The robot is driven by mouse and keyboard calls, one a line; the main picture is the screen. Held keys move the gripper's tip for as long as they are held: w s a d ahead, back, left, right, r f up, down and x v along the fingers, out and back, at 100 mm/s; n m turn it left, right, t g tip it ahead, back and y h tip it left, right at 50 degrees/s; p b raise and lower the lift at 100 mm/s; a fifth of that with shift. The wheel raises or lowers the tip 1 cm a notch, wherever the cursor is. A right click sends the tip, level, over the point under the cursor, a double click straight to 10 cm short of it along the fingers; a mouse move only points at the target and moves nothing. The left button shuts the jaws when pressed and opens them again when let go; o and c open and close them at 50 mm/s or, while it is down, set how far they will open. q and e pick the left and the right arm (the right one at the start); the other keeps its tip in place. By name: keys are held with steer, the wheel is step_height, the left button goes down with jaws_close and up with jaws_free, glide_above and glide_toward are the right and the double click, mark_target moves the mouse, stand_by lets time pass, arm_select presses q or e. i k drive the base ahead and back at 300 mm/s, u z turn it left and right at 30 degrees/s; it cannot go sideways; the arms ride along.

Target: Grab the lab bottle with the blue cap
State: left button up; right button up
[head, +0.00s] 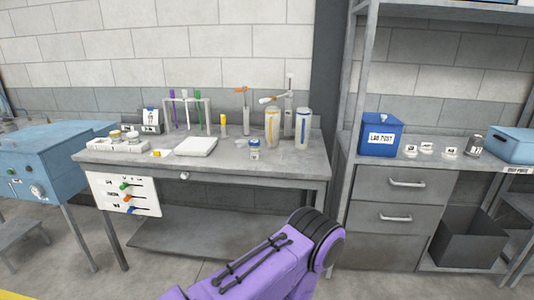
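A small white bottle (255,151) with what looks like a blue cap and a label stands upright near the front of the grey workbench (235,165), right of its middle. It is small in the view, so the label cannot be read. A purple arm link of mine, with a black joint, reaches in from the bottom in front of the bench. Neither gripper shows in the head view.
Behind the bottle stand two tall containers, one with a yellow stripe (272,128) and one with a blue stripe (303,130). A white flat device (196,146) lies to its left. A test tube rack (188,112) stands behind. A shelf unit (345,190) is at right.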

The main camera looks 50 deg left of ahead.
mark_target(255, 151)
steer(key=u, duration=0.05)
steer(key=i, duration=1.3)
steer(key=u, duration=0.9)
steer(key=i, duration=0.8)
steer(key=u, duration=0.85)
